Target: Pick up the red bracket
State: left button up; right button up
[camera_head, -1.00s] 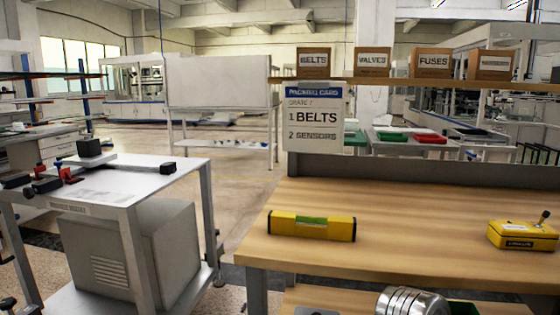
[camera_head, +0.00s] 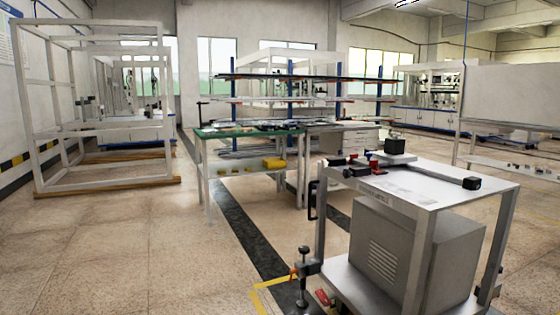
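A white cart (camera_head: 440,188) stands at the right. Small red pieces (camera_head: 375,162) sit among dark parts on its top. Another small red piece (camera_head: 323,297) shows low by the cart's lower shelf. I cannot tell from here which of these, if any, is the red bracket. Neither of my grippers is in view.
A grey box unit (camera_head: 400,262) sits on the cart's lower shelf. A black clamp-like part (camera_head: 303,272) juts from the cart's left side. A green-topped workbench (camera_head: 218,133) stands behind. A white frame (camera_head: 105,183) stands at far left. Floor at front left is clear.

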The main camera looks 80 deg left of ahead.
aim_at(352, 156)
jog(key=i+l+u, duration=0.15)
jog(key=u, duration=2.2)
jog(key=i+j, duration=0.95)
jog(key=i+j+z, duration=0.1)
jog(key=i+j, duration=0.4)
jog(key=j, duration=0.15)
jog(key=i+j+z, duration=0.15)
jog(key=i+j, duration=0.3)
jog(key=j, duration=0.3)
jog(key=i+j+z, duration=0.15)
jog(key=i+j, duration=0.3)
jog(key=j, duration=0.3)
jog(key=z, duration=0.05)
